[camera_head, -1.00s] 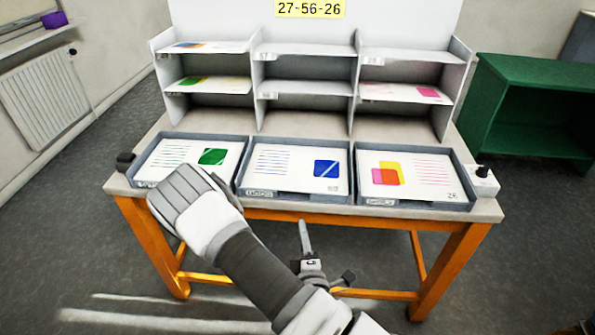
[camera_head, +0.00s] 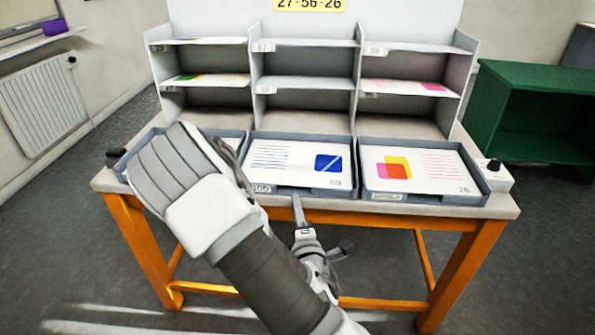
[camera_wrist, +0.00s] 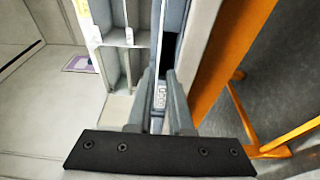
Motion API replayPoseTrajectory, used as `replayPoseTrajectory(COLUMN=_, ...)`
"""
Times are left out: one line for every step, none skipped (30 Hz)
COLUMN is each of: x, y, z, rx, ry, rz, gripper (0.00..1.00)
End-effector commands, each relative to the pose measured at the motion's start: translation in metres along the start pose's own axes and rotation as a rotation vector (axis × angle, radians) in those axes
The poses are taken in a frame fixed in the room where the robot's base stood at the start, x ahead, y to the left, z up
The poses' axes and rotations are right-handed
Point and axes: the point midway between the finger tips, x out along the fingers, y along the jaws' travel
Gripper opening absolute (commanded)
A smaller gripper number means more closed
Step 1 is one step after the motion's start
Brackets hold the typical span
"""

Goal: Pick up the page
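In the head view a white page with a blue square and blue lines (camera_head: 285,155) lies in the middle tray (camera_head: 290,194). A page with pink and yellow-orange squares (camera_head: 435,165) lies in the right tray (camera_head: 425,198). My gripper (camera_head: 298,208) is seen edge-on at the front of the middle tray. In the wrist view my gripper (camera_wrist: 159,88) has its two fingers apart, with a small label (camera_wrist: 160,97) seen between them. No page shows in its grip.
The trays stand on an orange-legged table (camera_head: 455,212). Behind them is a grey shelf unit (camera_head: 305,85) holding pages in some compartments, with a yellow number sign (camera_head: 310,4) above. A small box with a black knob (camera_head: 495,175) sits at the right end. A green cabinet (camera_head: 530,115) stands farther right.

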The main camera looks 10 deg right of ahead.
Motion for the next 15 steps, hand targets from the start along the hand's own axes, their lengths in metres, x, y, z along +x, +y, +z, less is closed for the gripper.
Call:
replayPoseTrajectory(x=0.002, y=-0.004, z=0.000, rx=0.003, ry=0.000, rz=0.004, gripper=0.19)
replayPoseTrajectory(x=0.003, y=-0.005, z=0.000, rx=0.003, ry=0.000, rz=0.002, gripper=0.19)
replayPoseTrajectory(x=0.007, y=-0.004, z=0.001, rx=0.003, ry=0.000, rz=0.004, gripper=0.19)
replayPoseTrajectory(x=0.015, y=-0.002, z=0.001, rx=0.003, ry=-0.001, rz=0.005, gripper=0.19)
replayPoseTrajectory(x=0.022, y=-0.002, z=0.001, rx=0.002, ry=0.000, rz=0.005, gripper=0.19)
replayPoseTrajectory(x=0.029, y=-0.001, z=0.001, rx=0.002, ry=-0.001, rz=0.004, gripper=0.19)
replayPoseTrajectory(x=0.034, y=-0.001, z=0.001, rx=0.002, ry=0.000, rz=0.003, gripper=0.19)
replayPoseTrajectory(x=0.038, y=-0.001, z=0.001, rx=0.002, ry=0.000, rz=0.002, gripper=0.19)
replayPoseTrajectory(x=0.043, y=0.000, z=0.001, rx=0.001, ry=0.001, rz=0.001, gripper=0.19)
replayPoseTrajectory(x=0.046, y=0.000, z=0.001, rx=0.001, ry=0.000, rz=0.001, gripper=0.19)
replayPoseTrajectory(x=0.048, y=0.000, z=0.001, rx=0.001, ry=0.000, rz=0.000, gripper=0.19)
replayPoseTrajectory(x=0.050, y=0.000, z=0.001, rx=0.000, ry=0.000, rz=0.001, gripper=0.19)
replayPoseTrajectory(x=0.052, y=0.000, z=0.001, rx=0.000, ry=0.000, rz=0.001, gripper=0.19)
replayPoseTrajectory(x=0.053, y=0.000, z=0.001, rx=0.000, ry=-0.001, rz=0.001, gripper=0.19)
replayPoseTrajectory(x=0.056, y=0.000, z=0.002, rx=0.000, ry=-0.001, rz=0.001, gripper=0.19)
